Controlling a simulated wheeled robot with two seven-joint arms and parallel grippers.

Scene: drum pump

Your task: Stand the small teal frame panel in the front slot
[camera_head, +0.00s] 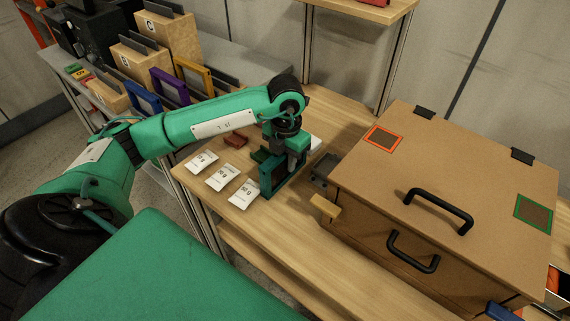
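A small teal frame panel (266,181) with a dark centre stands upright near the front edge of the wooden table. My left gripper (290,163) points down right behind and above it; its fingertips are hidden, so I cannot tell whether they hold the panel. Light wooden slotted blocks stand in a row on the grey shelf at the upper left. The lowest, front block (108,95) has a dark slotted top; the block behind it (137,63) bears a letter. My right gripper is out of view.
Blue (143,96), purple (170,86) and yellow (194,74) frames stand beside the blocks. White labelled packets (222,177) lie left of the panel. A large brown box (455,168) with black handles fills the right. A wooden-handled item (325,207) lies between panel and box.

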